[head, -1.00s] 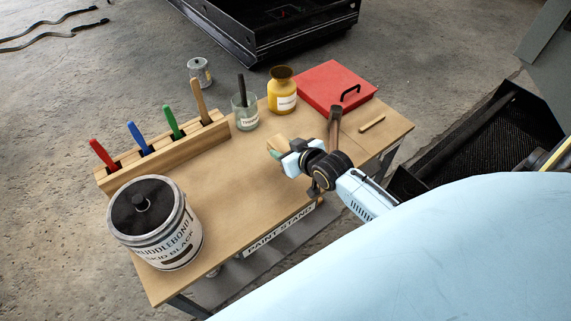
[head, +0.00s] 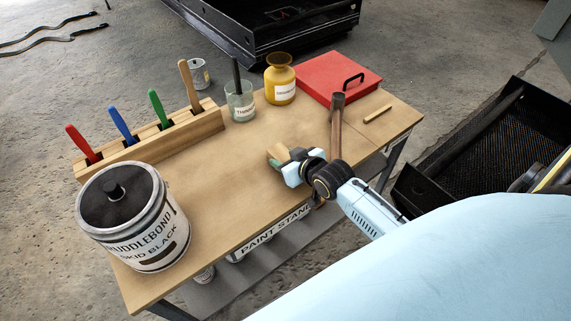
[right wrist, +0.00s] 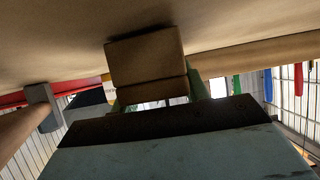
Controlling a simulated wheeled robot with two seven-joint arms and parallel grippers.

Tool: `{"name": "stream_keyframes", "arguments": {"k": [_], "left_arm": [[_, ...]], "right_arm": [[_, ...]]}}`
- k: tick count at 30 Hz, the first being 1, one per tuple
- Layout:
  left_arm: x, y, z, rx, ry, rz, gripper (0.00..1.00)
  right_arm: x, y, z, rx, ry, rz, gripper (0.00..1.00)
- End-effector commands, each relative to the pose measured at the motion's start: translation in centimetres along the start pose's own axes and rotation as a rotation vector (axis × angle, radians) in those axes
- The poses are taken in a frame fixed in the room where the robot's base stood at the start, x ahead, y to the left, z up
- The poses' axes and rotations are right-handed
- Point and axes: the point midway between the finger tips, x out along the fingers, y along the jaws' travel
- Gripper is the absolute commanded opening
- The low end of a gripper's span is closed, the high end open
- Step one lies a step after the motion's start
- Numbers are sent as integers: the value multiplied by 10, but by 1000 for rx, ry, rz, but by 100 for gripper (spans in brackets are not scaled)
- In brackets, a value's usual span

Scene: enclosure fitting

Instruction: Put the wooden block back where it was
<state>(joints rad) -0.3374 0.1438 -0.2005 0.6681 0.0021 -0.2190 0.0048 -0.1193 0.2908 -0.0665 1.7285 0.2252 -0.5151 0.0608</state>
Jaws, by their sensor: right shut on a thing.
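The wooden block (head: 277,151) is a small light-brown piece held at the tip of my right gripper (head: 280,158), low over the front middle of the bench. The block also fills the upper middle of the right wrist view (right wrist: 146,58), with greenish finger pads on both sides of it. My right gripper is shut on it. I cannot tell whether the block touches the bench top. My left gripper is in neither view.
The wooden bench (head: 225,180) carries a large black-lidded can (head: 135,225), a rack (head: 150,150) of coloured-handled tools, a glass jar (head: 240,103), a yellow bottle (head: 281,85), a red case (head: 335,75), a hammer (head: 336,125) and a short wooden stick (head: 377,114). The bench's middle is clear.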

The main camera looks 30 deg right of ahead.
Motion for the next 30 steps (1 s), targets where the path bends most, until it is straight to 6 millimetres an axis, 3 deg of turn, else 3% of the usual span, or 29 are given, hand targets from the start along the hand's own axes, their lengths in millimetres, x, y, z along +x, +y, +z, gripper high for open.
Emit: {"name": "stream_keyframes", "arguments": {"k": [11,12,16,26,30], "left_arm": [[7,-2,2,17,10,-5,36],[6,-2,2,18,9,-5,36],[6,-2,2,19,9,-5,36],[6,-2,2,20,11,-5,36],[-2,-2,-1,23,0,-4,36]], "right_arm": [[5,0,8,0,1,-1,21],[5,0,8,0,1,-1,50],[5,0,8,0,1,-1,67],[4,0,6,0,2,-1,67],[-5,0,5,0,-2,-1,67]]}}
